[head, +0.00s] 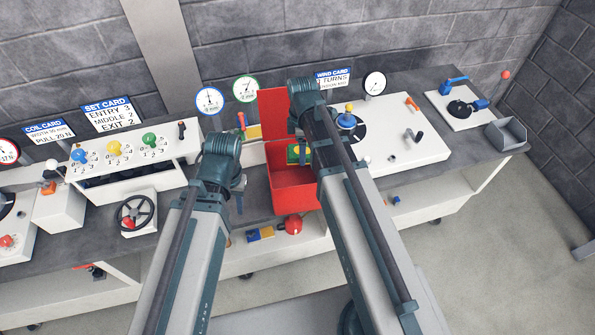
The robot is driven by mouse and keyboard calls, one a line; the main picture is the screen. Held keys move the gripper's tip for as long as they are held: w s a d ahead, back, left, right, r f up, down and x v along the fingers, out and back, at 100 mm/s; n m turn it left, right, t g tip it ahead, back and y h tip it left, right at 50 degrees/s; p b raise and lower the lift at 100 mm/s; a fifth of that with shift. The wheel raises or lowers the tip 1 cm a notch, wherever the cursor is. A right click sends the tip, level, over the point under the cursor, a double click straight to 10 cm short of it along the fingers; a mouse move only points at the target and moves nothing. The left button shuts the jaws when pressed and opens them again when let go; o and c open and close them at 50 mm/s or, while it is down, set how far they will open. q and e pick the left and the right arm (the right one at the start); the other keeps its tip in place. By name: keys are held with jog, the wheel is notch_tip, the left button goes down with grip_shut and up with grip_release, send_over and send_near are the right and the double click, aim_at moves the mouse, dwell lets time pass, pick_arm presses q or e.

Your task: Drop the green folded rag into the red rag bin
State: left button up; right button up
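The red rag bin (291,198) stands open at the middle of the bench, with a red panel (272,112) upright behind it. A small green piece with yellow on it (293,154) shows at the bin's mouth, partly hidden by my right arm. It may be the green folded rag; I cannot tell whether it is held or resting. My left gripper (239,195) points down just left of the bin, apart from the green piece. Its finger gap is not clear. My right wrist is over the bin, and its fingers are hidden behind the arm.
Left of the bin are a white panel (130,172) with coloured knobs and a black handwheel (135,212). Right of it is a white station (400,150) with a blue-and-yellow knob. A red round part (293,224) sits below the bin. A grey scoop tray (507,133) is at far right.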

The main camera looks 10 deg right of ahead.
jog(key=shift+f, duration=0.45)
pick_arm(q)
jog(key=shift+f, duration=0.45)
pick_arm(e)
jog(key=o, duration=1.4)
pick_arm(q)
jog(key=shift+r, duration=0.15)
pick_arm(e)
jog(key=shift+r, duration=0.15)
pick_arm(q)
notch_tip(320, 180, up, 14)
jog(key=p, duration=1.3)
jog(key=shift+f+p, duration=0.2)
jog(key=shift+p, duration=0.1)
pick_arm(e)
notch_tip(320, 180, up, 14)
jog(key=shift+f, duration=0.2)
